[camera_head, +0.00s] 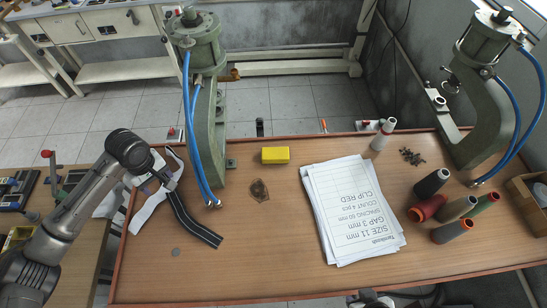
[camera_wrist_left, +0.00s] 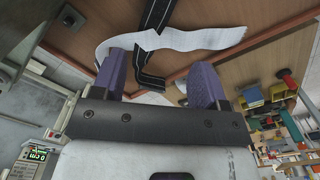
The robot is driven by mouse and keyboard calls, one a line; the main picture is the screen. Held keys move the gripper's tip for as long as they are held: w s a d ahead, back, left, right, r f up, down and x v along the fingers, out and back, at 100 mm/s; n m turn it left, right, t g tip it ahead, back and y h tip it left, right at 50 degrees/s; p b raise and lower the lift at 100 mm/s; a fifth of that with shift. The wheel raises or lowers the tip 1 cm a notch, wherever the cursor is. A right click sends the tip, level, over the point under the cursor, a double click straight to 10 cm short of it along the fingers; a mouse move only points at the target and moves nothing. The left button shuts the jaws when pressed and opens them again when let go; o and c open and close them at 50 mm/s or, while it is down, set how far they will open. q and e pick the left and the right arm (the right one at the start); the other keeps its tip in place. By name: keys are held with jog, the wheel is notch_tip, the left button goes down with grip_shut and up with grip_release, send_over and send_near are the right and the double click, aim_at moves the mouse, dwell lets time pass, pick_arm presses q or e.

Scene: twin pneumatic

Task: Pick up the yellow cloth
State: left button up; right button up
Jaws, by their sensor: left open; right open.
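A yellow block-shaped piece (camera_head: 275,155), which looks like the folded yellow cloth, lies on the brown table near its far edge, right of the left green press. My left gripper (camera_head: 152,184) is over the table's left end, well left of the yellow piece. Its purple fingers (camera_wrist_left: 160,78) are apart in the left wrist view. A white strip (camera_wrist_left: 205,40) and a black strip (camera_wrist_left: 152,25) show beyond and between the fingers; whether they touch is unclear. My right gripper (camera_head: 370,298) shows only partly at the bottom edge, far from the yellow piece.
The left green press (camera_head: 207,130) with blue hoses stands between my left gripper and the yellow piece. A paper stack (camera_head: 352,210) lies right of centre. Several thread spools (camera_head: 433,182) and another press (camera_head: 485,100) stand at right. The front middle is mostly clear.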

pick_arm(q)
jog(key=shift+o, duration=0.5)
jog(key=o, duration=0.3)
jog(key=shift+o, duration=0.2)
